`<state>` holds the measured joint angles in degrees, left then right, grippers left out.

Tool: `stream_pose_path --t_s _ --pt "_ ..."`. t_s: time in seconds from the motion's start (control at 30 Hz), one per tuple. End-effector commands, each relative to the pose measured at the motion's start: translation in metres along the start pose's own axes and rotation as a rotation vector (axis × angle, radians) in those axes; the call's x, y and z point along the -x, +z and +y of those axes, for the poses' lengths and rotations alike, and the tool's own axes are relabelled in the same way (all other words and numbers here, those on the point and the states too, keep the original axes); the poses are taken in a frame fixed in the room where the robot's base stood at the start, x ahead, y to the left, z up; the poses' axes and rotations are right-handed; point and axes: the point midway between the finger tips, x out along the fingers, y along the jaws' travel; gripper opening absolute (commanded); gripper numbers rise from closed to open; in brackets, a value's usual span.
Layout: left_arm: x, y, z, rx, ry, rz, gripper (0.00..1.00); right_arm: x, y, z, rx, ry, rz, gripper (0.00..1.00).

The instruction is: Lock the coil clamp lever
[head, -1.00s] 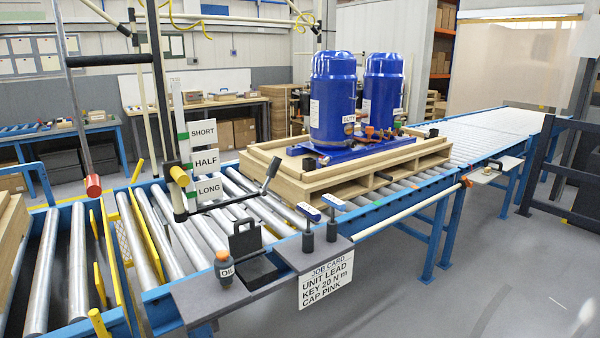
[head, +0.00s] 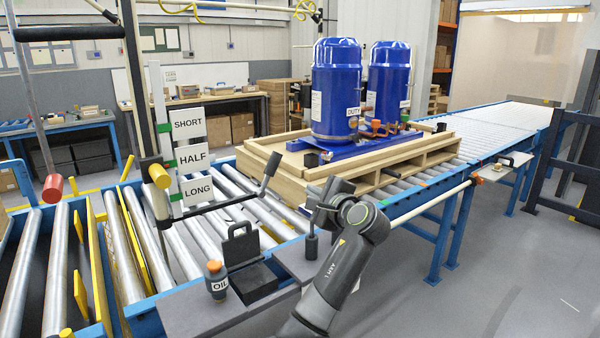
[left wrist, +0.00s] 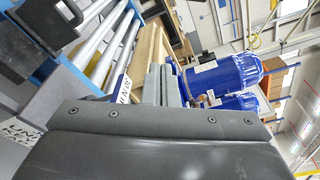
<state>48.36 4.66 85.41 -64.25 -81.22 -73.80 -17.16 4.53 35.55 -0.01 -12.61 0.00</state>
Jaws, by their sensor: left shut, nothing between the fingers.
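I cannot tell for sure which part is the coil clamp lever. A black-gripped lever (head: 270,172) stands tilted up at the near left corner of the wooden pallet, on a dark bar over the rollers. My left gripper (head: 324,200) is shut and empty, right of that lever and apart from it, above the front shelf's edge. In the left wrist view its fingers (left wrist: 163,85) point toward the pallet and the blue compressors. The gripper hides most of the torque keys on the shelf. My right gripper is not in view.
Two blue compressors (head: 337,90) stand on the wooden pallet (head: 375,178) on the roller conveyor. An OIL bottle (head: 216,280) and a black block with a handle (head: 243,260) stand on the shelf (head: 190,315). A post with SHORT, HALF and LONG signs (head: 193,157) rises at left.

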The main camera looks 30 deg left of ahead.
Motion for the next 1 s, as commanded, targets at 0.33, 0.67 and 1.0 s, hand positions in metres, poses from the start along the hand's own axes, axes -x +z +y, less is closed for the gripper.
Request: stream_pose_path --t_s 0.33,0.67,1.0 --pt "0.007 0.017 -0.016 0.005 -0.004 -0.038 0.0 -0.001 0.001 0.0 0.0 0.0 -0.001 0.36" --pt "-0.008 0.019 -0.017 0.002 -0.005 -0.04 0.0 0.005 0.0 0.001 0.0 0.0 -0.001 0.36" --pt "-0.077 0.022 -0.019 0.002 -0.004 -0.039 0.0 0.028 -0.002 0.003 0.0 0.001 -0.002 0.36"
